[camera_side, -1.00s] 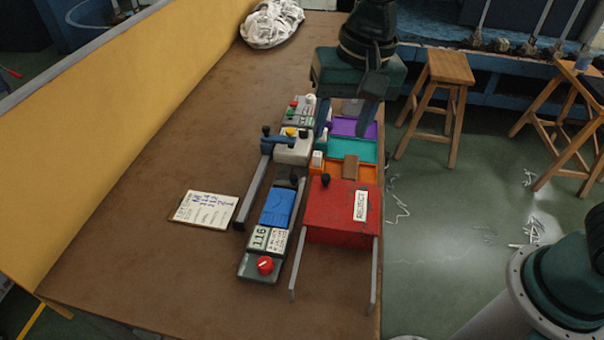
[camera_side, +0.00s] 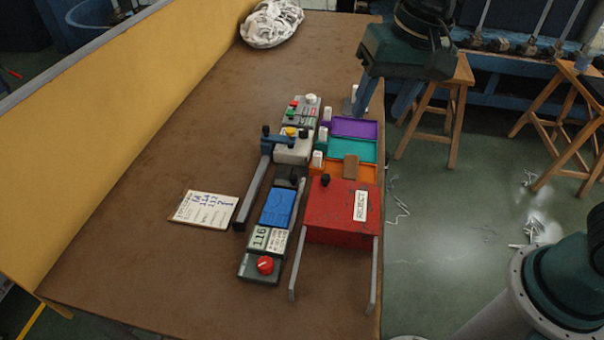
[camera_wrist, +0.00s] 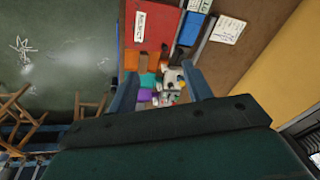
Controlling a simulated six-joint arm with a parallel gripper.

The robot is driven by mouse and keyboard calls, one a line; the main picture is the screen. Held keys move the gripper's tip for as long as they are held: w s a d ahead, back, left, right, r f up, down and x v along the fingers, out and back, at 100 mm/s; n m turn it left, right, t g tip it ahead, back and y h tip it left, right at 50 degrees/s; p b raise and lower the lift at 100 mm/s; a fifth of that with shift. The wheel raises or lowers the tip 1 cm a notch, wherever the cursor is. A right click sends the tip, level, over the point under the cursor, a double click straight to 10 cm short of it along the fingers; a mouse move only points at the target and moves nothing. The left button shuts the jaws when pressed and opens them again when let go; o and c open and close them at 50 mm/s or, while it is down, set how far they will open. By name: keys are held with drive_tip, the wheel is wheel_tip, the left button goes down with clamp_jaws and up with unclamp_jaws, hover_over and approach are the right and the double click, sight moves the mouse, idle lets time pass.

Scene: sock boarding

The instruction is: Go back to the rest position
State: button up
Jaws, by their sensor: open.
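My gripper (camera_side: 383,98) hangs above the far right edge of the table (camera_side: 150,240), past the purple tray, in the side view. Its two blue fingers stand apart with nothing between them. In the wrist view my gripper (camera_wrist: 165,92) shows its fingers spread on either side of the trays and controls far below. It touches nothing that I can see.
The red reject box (camera_side: 340,212), orange tray (camera_side: 350,170), teal tray (camera_side: 352,150) and purple tray (camera_side: 355,128) line the right edge. A grey clamp (camera_side: 294,150), blue pad (camera_side: 277,208) and note card (camera_side: 204,208) lie left. A stool (camera_side: 462,72) stands beyond.

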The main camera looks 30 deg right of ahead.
drive_tip(key=s+d+r+n+t+h, duration=0.1)
drive_tip(key=s+d+n+t, duration=0.2)
drive_tip(key=s+d, duration=1.1)
drive_tip(key=shift+s+d+n, duration=0.4)
drive_tip(key=shift+s+n, duration=0.1)
drive_tip(key=shift+s, duration=0.3)
drive_tip(key=shift+c, duration=0.4)
